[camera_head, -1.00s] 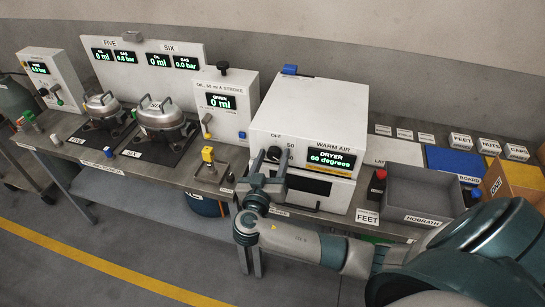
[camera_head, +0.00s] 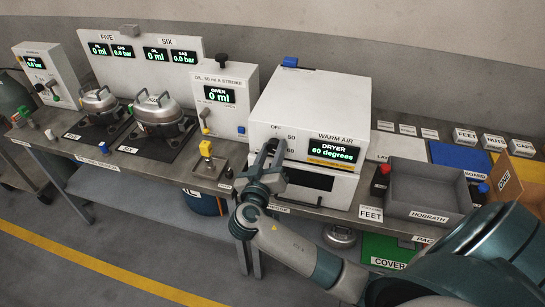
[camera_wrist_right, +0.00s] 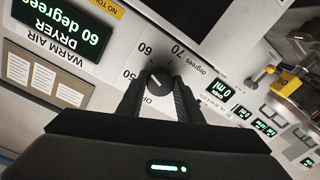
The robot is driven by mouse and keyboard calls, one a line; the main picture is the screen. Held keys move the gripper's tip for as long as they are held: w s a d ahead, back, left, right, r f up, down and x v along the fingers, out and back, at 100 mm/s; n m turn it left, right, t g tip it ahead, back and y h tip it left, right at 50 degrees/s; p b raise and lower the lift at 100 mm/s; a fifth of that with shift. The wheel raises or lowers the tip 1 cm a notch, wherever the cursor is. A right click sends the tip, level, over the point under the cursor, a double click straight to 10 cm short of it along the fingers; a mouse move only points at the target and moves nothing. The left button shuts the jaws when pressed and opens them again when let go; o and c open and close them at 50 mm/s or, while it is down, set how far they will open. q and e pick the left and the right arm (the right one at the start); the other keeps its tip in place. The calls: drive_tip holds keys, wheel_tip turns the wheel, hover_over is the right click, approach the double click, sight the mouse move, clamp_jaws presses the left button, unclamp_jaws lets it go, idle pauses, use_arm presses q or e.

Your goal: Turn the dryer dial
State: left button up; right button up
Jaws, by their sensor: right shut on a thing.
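The dryer (camera_head: 320,98) is a white box on the bench in the head view, with a green display (camera_head: 333,151) reading 60 degrees. Its dial (camera_wrist_right: 159,77) is a small dark round knob with a pale mark, on a scale showing 50, 60 and 70, in the wrist view. My right gripper (camera_head: 271,150) reaches the dryer's front and largely hides the dial in the head view. In the wrist view its two dark fingers (camera_wrist_right: 158,84) lie on either side of the knob, shut on it. My left gripper is not in view.
A yellow-topped fitting (camera_head: 206,150) stands left on the bench. A green box (camera_head: 385,252) lies below the bench.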

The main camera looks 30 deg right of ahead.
drive_tip(key=shift+f+n+b, duration=0.2)
drive_tip(key=shift+n+b, duration=0.3)
drive_tip(key=shift+n, duration=0.1)
drive_tip(key=shift+r+n, duration=0.2)
drive_tip(key=shift+n, duration=0.5)
drive_tip(key=n+p, duration=0.2)
drive_tip(key=n, duration=0.3)
drive_tip(key=shift+r+p, duration=0.15)
drive_tip(key=shift+p, duration=0.15)
drive_tip(key=n+p, duration=0.2)
drive_tip(key=n, duration=0.2)
drive_tip(key=n+p, duration=0.1)
drive_tip(key=n, duration=0.1)
drive_tip(key=shift+a+n, duration=0.1)
drive_tip(key=shift+n, duration=0.2)
drive_tip(key=n, duration=0.2)
drive_tip(key=shift+n+g, duration=0.3)
use_arm(q)
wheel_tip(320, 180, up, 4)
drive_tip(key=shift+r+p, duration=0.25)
drive_tip(key=shift+p, duration=0.1)
use_arm(e)
drive_tip(key=n, duration=0.4)
drive_tip(key=shift+f+n, duration=0.2)
drive_tip(key=shift+n, duration=0.2)
